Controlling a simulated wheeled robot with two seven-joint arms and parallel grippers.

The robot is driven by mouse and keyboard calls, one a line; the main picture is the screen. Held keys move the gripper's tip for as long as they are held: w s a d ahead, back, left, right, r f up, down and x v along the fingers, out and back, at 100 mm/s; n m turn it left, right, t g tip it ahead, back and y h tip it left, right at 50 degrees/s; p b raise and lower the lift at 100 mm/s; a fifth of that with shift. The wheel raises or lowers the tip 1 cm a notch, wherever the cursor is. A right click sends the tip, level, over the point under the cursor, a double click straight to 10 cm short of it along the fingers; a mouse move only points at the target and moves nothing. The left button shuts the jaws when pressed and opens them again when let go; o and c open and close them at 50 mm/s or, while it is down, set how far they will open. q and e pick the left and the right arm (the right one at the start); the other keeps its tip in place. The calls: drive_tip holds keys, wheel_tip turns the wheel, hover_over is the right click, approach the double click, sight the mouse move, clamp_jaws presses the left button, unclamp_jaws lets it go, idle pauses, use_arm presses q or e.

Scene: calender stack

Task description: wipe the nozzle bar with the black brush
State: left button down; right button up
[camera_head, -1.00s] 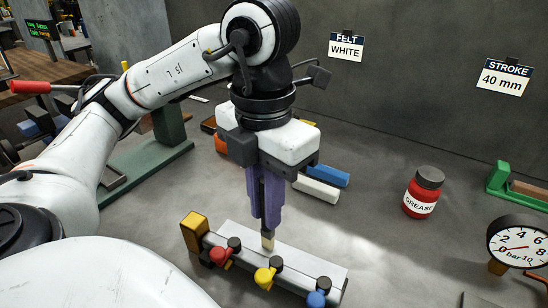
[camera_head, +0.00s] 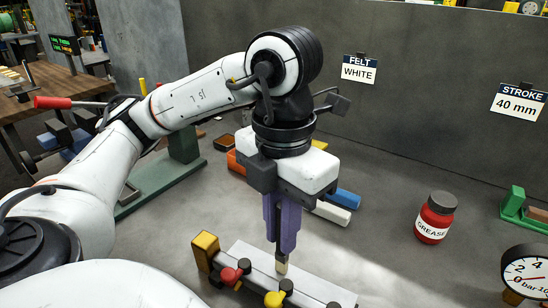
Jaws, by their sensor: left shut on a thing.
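The nozzle bar (camera_head: 250,258) is a pale grey bar with a yellow block at its left end and red and yellow knobs with black caps along its front. It runs off the bottom edge. My left gripper (camera_head: 281,248), with purple fingers, points down over the bar, shut on a slim thing, apparently the brush (camera_head: 282,267). My right gripper is not in view.
Orange (camera_head: 236,162), blue (camera_head: 348,199) and white (camera_head: 331,213) blocks lie behind the gripper. A red grease jar (camera_head: 435,217) stands to the right, with a gauge (camera_head: 527,272) at the lower right edge. The grey table between bar and jar is clear.

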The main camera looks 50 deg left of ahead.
use_arm(q)
drive_tip(key=shift+w+d+f+p, duration=0.1)
drive_tip(key=shift+w+d+p, duration=0.2)
drive_tip(key=shift+d, duration=0.65)
drive_tip(key=shift+w+d+r+p, duration=0.15)
drive_tip(key=shift+w+d, duration=0.1)
drive_tip(key=shift+d, duration=0.65)
drive_tip(key=shift+w+d+f+p, duration=0.15)
drive_tip(key=shift+w+d+p, duration=0.15)
drive_tip(key=shift+d, duration=0.65)
idle(1.4)
wheel_tip(320, 180, up, 6)
drive_tip(key=p, duration=0.5)
idle(0.3)
